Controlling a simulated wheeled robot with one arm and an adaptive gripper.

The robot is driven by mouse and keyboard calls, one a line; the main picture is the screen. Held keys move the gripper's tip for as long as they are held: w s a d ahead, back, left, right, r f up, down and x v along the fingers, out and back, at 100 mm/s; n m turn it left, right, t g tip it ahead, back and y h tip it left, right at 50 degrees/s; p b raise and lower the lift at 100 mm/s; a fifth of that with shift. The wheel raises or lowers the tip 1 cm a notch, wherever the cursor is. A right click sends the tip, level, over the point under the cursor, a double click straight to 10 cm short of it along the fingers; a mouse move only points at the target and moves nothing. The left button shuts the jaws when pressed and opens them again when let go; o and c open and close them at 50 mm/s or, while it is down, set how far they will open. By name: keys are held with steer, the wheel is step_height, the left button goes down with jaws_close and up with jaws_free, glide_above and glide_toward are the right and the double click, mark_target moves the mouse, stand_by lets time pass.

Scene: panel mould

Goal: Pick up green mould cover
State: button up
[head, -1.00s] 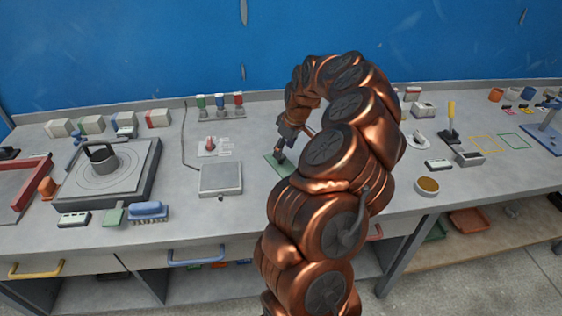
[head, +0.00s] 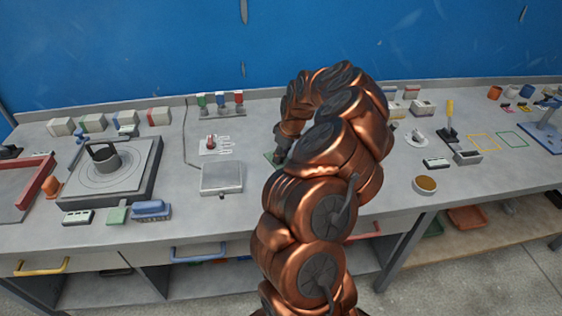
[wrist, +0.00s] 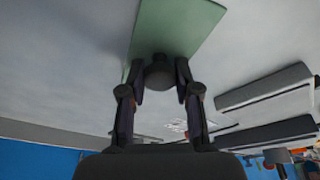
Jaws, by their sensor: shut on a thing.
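The green mould cover (wrist: 180,28) is a flat green plate with a dark round knob (wrist: 159,72), seen in the wrist view. My gripper (wrist: 160,78) has its two fingers on either side of the knob and is shut on it. In the head view, a small part of the green cover (head: 269,156) shows beside my gripper (head: 281,150), over the middle of the bench. My arm hides most of the cover there. I cannot tell whether the cover touches the bench or hangs just above it.
A grey square box (head: 221,178) stands left of the gripper, with a small red-topped item (head: 211,142) behind it. A rack of coloured bottles (head: 220,102) stands at the back. A brown-filled bowl (head: 425,185) is to the right. The blue wall (head: 150,50) closes the back.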

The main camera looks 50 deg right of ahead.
jaws_close()
steer(key=shift+r, duration=0.15)
